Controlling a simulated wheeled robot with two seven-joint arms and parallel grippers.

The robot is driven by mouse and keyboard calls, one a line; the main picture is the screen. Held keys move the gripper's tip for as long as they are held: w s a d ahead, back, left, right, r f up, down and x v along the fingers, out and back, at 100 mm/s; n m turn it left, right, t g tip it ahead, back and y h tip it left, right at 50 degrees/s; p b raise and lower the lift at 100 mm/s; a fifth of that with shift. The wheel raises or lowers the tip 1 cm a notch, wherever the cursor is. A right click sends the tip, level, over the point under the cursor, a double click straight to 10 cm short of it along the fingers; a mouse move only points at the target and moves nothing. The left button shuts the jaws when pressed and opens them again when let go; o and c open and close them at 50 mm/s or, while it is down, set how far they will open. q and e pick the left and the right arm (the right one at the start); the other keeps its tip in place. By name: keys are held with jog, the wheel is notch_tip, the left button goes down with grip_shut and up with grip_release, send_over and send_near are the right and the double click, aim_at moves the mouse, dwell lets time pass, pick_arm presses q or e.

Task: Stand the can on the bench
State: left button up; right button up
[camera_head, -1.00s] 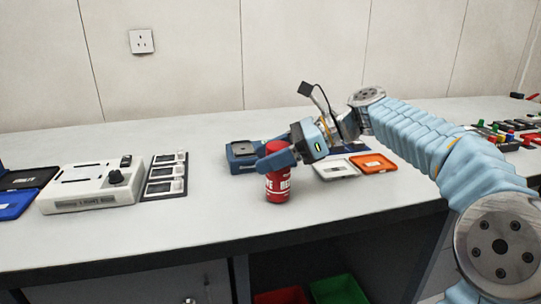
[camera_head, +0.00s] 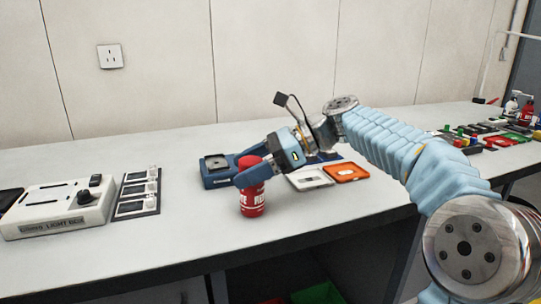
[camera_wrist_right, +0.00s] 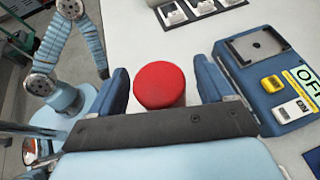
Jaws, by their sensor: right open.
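The red can (camera_head: 252,200) with white lettering stands upright on the bench (camera_head: 185,245), near its front edge. My right gripper (camera_head: 251,172) reaches in from the right, with its blue fingers at the can's upper part. In the right wrist view, the can's plain red top (camera_wrist_right: 160,82) sits between the two spread fingers, with a visible gap on the right and a narrower one on the left. The right gripper is open. My left gripper is not seen in the head view.
A blue device (camera_head: 218,171) stands close behind the can. White (camera_head: 309,179) and orange (camera_head: 346,172) trays lie to its right. A white light box (camera_head: 55,208) and a dark panel with white modules (camera_head: 138,192) are left. Bare bench lies left of the can.

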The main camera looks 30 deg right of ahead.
jog(key=v, duration=1.1)
